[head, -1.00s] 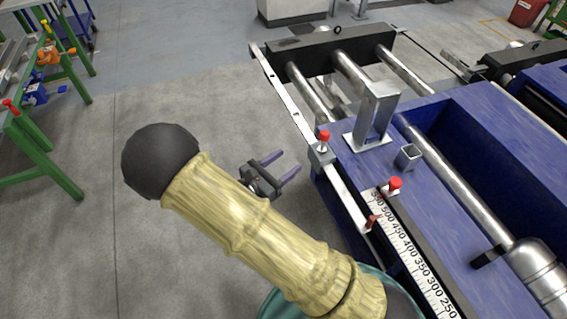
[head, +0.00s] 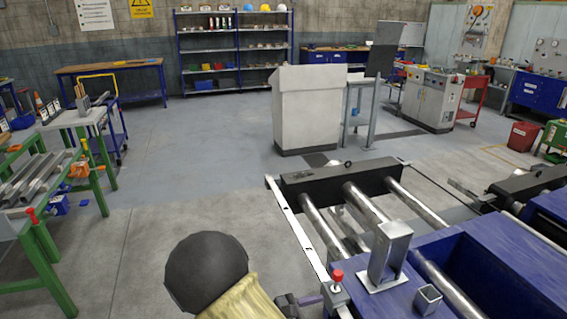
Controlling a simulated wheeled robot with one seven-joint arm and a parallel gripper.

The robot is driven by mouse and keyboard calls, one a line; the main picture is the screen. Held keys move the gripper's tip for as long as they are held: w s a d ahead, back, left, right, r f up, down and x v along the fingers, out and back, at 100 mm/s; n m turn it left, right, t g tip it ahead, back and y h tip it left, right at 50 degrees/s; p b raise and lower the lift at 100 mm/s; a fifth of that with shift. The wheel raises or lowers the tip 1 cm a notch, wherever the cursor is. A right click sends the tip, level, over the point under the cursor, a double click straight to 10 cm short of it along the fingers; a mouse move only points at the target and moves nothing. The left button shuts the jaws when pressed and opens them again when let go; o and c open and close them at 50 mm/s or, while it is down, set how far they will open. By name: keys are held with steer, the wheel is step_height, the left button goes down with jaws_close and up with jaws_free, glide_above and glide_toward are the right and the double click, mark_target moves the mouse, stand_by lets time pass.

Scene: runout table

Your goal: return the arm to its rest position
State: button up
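My arm shows at the bottom centre of the head view, as a dark round joint and the top of a yellowish link. My gripper (head: 312,299) is at the bottom edge, just right of that link and left of the runout table's (head: 484,240) rail. Only its dark body and a purplish finger show; the rest is cut off by the frame. A second ago its two fingers stood apart with nothing between them. I see nothing held in it now.
The blue runout table with steel rollers and a red knob (head: 337,275) fills the lower right. A green workbench (head: 40,262) stands at left. A pale cabinet (head: 306,110) stands beyond the table. The grey floor between them is clear.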

steer(key=s+d+r+m+g+y+p, duration=0.4)
steer(key=s+d+r+m+g+y, duration=0.2)
steer(key=s+m+g+y, duration=0.4)
step_height(320, 180, up, 10)
steer(key=w+m+t+y+p, duration=0.1)
steer(key=m+t+y+p, duration=0.3)
steer(key=m, duration=0.7)
steer(key=shift+w+d+m+t, duration=0.3)
steer(key=shift+t, duration=0.9)
steer(key=c, duration=0.3)
steer(key=shift+d, duration=0.1)
steer(key=shift+c, duration=0.4)
